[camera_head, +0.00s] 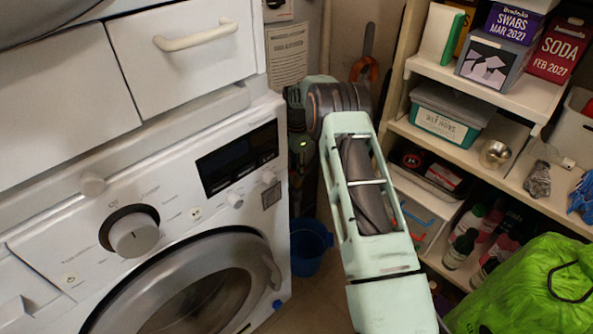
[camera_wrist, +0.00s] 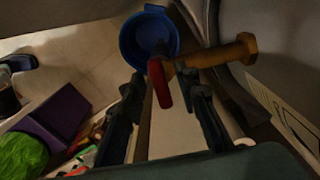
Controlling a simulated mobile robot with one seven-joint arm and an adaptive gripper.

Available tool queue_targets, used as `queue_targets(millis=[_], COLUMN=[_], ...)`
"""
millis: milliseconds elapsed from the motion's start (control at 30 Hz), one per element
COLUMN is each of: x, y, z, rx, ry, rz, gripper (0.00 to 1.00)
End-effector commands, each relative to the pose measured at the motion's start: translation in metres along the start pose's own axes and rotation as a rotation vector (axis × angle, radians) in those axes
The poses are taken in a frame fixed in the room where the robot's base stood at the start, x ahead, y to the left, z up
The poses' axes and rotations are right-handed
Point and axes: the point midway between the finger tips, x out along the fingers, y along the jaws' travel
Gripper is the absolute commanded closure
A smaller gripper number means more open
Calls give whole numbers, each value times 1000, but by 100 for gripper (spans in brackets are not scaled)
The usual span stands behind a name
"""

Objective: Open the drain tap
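The drain tap shows in the wrist view as a brass-yellow pipe (camera_wrist: 222,53) with a red lever handle (camera_wrist: 160,85) at its left end. My gripper (camera_wrist: 165,88) has its two dark fingers apart, one on each side of the red handle. I see no clear contact between fingers and handle. A blue bucket (camera_wrist: 148,38) lies beyond the tap on the floor. In the head view the bucket (camera_head: 310,247) stands right of the washing machine, below my wrist. The tap and my fingertips cannot be made out in the head view.
The white washing machine (camera_head: 150,230) stands close on the left of my arm. Shelves (camera_head: 520,95) with boxes and bottles stand on the right, with a green bag (camera_head: 530,290) in front. The gap between is narrow. A purple box (camera_wrist: 62,112) shows at the wrist view's left.

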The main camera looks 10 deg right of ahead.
Motion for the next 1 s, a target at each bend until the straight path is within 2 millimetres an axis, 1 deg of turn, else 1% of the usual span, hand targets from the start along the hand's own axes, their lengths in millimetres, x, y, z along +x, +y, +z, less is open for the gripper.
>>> queue_targets(millis=[233, 267, 500, 833, 1000], x=[1, 1, 0, 0, 1], y=[0, 0, 0, 0, 0], z=[0, 0, 0, 0, 0], rx=[0, 0, 0, -15, -76], ry=[0, 0, 0, 0, 0], rz=[-1, -1, -1, 0, 0], gripper=[71, 73, 100, 100, 100])
